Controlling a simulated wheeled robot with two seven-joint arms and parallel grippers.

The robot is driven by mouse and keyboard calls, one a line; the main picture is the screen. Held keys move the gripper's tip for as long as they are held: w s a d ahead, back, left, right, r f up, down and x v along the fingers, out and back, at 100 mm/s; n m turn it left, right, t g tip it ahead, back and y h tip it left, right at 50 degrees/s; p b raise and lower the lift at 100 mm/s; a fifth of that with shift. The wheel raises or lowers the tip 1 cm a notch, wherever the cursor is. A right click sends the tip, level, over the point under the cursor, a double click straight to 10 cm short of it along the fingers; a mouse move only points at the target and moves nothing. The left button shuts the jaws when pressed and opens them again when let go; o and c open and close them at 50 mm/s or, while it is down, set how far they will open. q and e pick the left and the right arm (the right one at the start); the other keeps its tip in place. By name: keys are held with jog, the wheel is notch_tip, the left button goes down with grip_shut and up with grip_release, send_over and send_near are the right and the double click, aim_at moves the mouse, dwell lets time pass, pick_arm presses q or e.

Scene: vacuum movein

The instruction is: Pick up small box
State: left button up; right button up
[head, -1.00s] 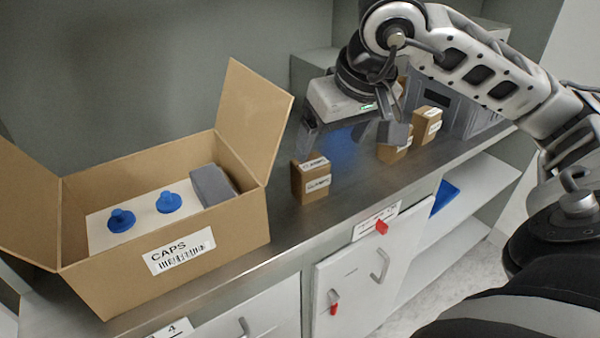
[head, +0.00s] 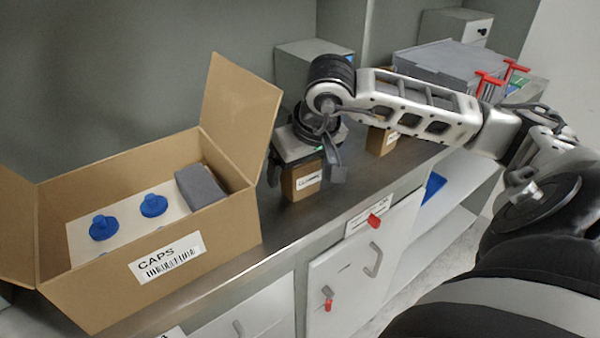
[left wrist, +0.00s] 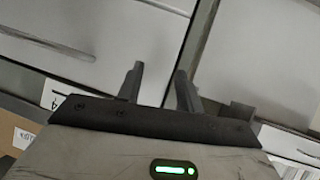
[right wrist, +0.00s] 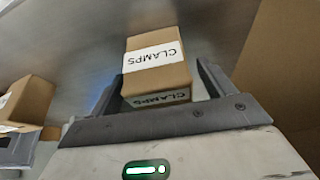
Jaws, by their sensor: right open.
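A small brown box (head: 304,180) with a white label stands on the steel counter just right of the large carton. In the right wrist view the small box (right wrist: 158,68) shows its "CLAMPS" label. My right gripper (head: 306,172) is over this box, open, with one finger on each side of it. Whether either finger touches the box cannot be told. My left gripper (left wrist: 158,85) shows only in the left wrist view, with its fingers apart and nothing between them, in front of pale cabinet fronts.
The open carton labelled CAPS (head: 165,272) stands close on the left, one flap raised near my right gripper. Another brown box (head: 381,142) stands further right, partly behind my right arm. A grey crate (head: 450,62) is at the back right.

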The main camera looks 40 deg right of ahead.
pick_arm(q)
jog(key=shift+f, duration=0.3)
pick_arm(e)
jog(key=shift+w+f, duration=0.1)
jog(key=shift+f, duration=0.1)
jog(key=c, duration=1.2)
pick_arm(q)
jog(key=shift+r, duration=0.1)
pick_arm(e)
jog(key=shift+d+r, duration=0.1)
